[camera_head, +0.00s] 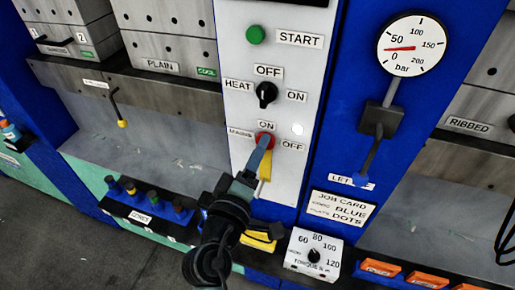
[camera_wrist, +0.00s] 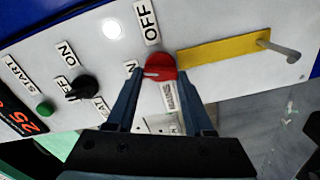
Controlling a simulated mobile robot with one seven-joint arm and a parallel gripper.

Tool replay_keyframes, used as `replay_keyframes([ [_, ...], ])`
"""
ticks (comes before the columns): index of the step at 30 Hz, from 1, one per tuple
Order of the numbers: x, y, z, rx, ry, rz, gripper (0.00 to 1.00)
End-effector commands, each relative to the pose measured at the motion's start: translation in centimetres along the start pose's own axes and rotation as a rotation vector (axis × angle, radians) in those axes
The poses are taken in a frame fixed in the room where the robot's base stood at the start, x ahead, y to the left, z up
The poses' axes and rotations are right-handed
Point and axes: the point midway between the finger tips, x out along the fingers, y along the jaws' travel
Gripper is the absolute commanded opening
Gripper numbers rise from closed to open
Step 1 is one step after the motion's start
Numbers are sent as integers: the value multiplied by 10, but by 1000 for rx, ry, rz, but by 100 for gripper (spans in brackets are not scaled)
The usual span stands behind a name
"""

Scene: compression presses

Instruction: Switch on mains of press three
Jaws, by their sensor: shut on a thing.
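The mains switch is a red round knob (camera_head: 264,138) low on the white control panel (camera_head: 240,115), labelled MAINS at its left, ON above and OFF at its right. In the wrist view the red knob (camera_wrist: 160,67) sits between the two fingertips. My gripper (camera_wrist: 159,72) is shut on the knob; in the head view my gripper (camera_head: 263,143) comes from below and covers much of it. The knob's white mark lies toward the left in the wrist view, roughly the ON side. A white round lamp (camera_head: 298,129) beside the knob looks lit.
A yellow strip (camera_wrist: 220,48) and a grey hook (camera_wrist: 280,48) are close below the switch. Above are the black HEAT knob (camera_head: 266,94) and green START button (camera_head: 256,35). A lever (camera_head: 372,150) under the pressure gauge (camera_head: 411,45) stands at the right.

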Motion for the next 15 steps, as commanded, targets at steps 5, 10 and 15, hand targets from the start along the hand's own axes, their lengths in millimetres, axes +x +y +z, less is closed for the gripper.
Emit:
replay_keyframes([
  [5,0,0,0,-146,0,-3,0],
  [10,0,-1,0,-254,0,-3,0],
  [15,0,-2,0,-326,1,-2,0],
])
